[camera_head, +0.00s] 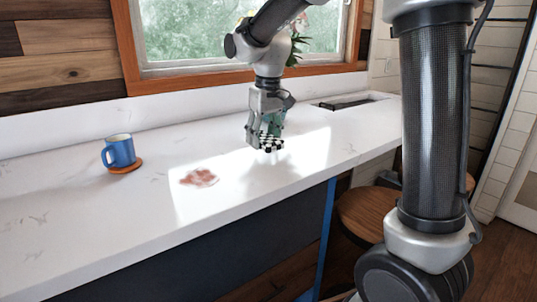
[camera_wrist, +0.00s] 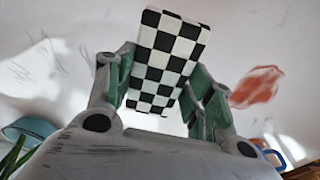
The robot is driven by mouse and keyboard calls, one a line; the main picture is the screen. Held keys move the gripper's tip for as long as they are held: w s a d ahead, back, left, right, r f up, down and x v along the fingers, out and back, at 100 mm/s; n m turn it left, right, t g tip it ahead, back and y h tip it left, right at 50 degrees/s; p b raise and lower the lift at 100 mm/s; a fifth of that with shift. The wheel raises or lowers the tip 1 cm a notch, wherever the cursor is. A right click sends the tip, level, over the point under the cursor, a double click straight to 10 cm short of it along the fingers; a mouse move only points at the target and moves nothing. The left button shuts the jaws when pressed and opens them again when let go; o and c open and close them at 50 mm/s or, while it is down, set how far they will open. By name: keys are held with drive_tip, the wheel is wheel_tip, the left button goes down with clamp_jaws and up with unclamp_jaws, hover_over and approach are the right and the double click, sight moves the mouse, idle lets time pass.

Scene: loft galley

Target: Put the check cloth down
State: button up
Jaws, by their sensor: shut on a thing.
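The check cloth (camera_wrist: 165,55) is a black-and-white checked, block-like piece. It is between the fingers of my gripper (camera_wrist: 160,85) in the wrist view. In the head view my gripper (camera_head: 265,135) points down over the white counter (camera_head: 110,215), shut on the cloth (camera_head: 267,142). The cloth appears slightly above the counter, with a soft shadow below; I cannot tell the exact gap.
A reddish stain (camera_head: 199,177) lies on the counter left of my gripper. A blue mug (camera_head: 119,151) stands on an orange coaster (camera_head: 126,168) farther left. A dark inset (camera_head: 345,103) and a plant (camera_head: 296,48) are behind. A round stool (camera_head: 365,213) stands below the counter's front edge.

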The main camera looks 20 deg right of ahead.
sight(264, 161)
drive_tip(key=shift+f, duration=2.6)
drive_tip(key=shift+f, duration=0.2)
drive_tip(key=o, duration=1.3)
drive_tip(key=shift+f, duration=0.1)
drive_tip(key=r, duration=0.4)
drive_tip(key=s+r, duration=0.1)
drive_tip(key=r, duration=0.7)
drive_tip(key=shift+s+d+r, duration=0.15)
drive_tip(key=shift+s+d, duration=0.05)
drive_tip(key=shift+d, duration=0.05)
drive_tip(key=shift+s+d+r, duration=0.15)
drive_tip(key=shift+r, duration=0.05)
drive_tip(key=s+d+f+m+t, duration=0.1)
drive_tip(key=s+d, duration=0.3)
drive_tip(key=s, duration=0.4)
drive_tip(key=s+d+f+m+t, duration=0.1)
drive_tip(key=s+d+f, duration=0.1)
drive_tip(key=s+d, duration=0.3)
drive_tip(key=s+d+f+m+t, duration=0.1)
drive_tip(key=s+d, duration=0.4)
drive_tip(key=s, duration=0.6)
drive_tip(key=shift+s+f+m, duration=0.3)
drive_tip(key=shift+s+f, duration=0.05)
drive_tip(key=shift+f, duration=0.2)
